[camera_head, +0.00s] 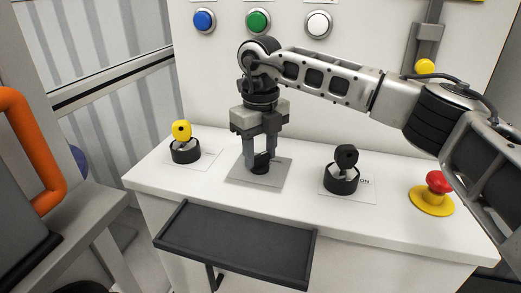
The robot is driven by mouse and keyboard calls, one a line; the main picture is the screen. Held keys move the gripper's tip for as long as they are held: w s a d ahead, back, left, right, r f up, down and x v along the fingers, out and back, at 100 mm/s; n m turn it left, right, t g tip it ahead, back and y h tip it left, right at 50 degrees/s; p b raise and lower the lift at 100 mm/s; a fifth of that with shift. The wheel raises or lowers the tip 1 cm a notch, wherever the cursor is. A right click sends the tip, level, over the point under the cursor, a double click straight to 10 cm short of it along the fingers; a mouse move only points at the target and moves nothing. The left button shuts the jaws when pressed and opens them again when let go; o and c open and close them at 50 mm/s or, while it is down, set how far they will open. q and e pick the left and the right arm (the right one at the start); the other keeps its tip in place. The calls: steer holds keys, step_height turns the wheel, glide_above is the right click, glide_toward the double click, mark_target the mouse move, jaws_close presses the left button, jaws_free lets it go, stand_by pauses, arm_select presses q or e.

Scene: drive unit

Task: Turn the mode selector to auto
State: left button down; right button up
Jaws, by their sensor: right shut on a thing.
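A small black selector knob (260,168) stands on a square grey plate (247,175) in the middle of the white console top. I take it for the mode selector. No position label on its plate is readable, so I cannot tell which way it is set. My right gripper (261,158) points straight down over it, with its two fingers shut on the knob from both sides. The fingers hide the knob's upper part. My left gripper is not in view.
A yellow-topped switch (182,130) stands left of the plate. A black switch (345,158) marked "ON" and a red emergency button (438,182) stand to the right. Blue (204,19), green (258,20) and white (318,23) buttons are on the panel behind. A dark tray (235,244) juts out in front.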

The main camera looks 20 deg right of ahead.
mark_target(260, 156)
stand_by(0.4)
steer(key=o, duration=1)
step_height(260, 156, up, 16)
steer(key=shift+r, duration=0.1)
